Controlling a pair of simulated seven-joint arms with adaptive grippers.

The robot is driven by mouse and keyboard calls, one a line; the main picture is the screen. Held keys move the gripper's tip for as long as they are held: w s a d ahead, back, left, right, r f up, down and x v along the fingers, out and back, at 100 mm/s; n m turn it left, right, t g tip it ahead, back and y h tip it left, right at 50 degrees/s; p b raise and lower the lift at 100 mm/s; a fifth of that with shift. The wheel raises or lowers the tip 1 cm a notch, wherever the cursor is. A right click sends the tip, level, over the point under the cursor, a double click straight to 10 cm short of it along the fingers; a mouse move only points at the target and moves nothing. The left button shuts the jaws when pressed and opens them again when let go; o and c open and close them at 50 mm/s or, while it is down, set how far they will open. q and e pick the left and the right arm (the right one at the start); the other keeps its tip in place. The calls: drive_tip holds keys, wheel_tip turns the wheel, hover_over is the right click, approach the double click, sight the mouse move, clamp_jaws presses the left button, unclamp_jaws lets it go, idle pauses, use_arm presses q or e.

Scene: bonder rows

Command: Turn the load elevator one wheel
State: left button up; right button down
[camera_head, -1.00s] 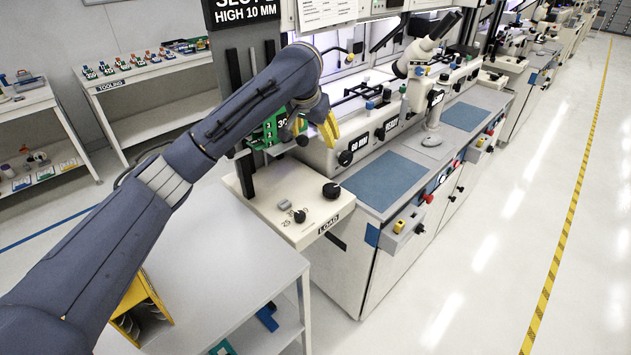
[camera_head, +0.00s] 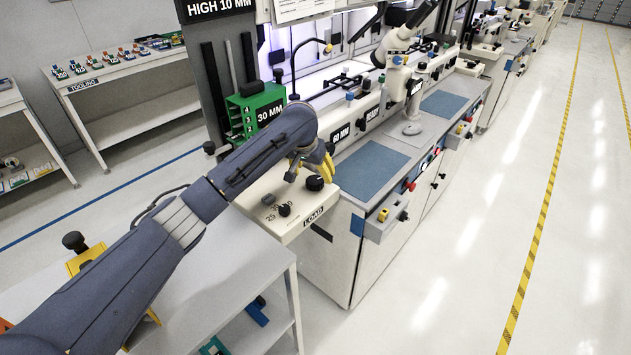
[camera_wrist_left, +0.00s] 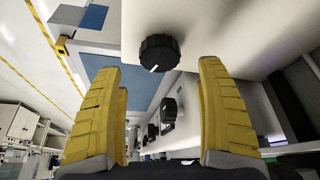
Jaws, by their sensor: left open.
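The cream LOAD panel (camera_head: 289,226) carries a larger black ribbed knob (camera_head: 315,183), which seems to be the elevator wheel, and a smaller black knob (camera_head: 284,210) beside the numbers 25 and 30. My left gripper (camera_head: 321,169) is just above the larger knob, its yellow fingers pointing down. In the left wrist view, the open fingers (camera_wrist_left: 159,72) stand on either side of a black knob (camera_wrist_left: 159,50) with a white mark. The knob lies beyond the fingertips, with no contact visible. My right gripper is out of view.
A green magazine (camera_head: 255,108) labelled 30 MM sits in the elevator behind my left arm. A grey table (camera_head: 215,265) stands below the arm. A microscope (camera_head: 398,60) and blue mats (camera_head: 370,168) are to the right. The aisle floor is clear.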

sight(315, 180)
use_arm(q)
drive_tip(key=shift+x, duration=3)
drive_tip(key=c, duration=1.2)
drive_tip(key=n+y, duration=0.2)
drive_tip(key=n, duration=0.3)
drive_tip(key=shift+a+n+y, duration=0.15)
drive_tip(key=shift+n+y, duration=0.25)
drive_tip(key=shift+n, duration=0.9)
drive_tip(key=shift+f, duration=0.1)
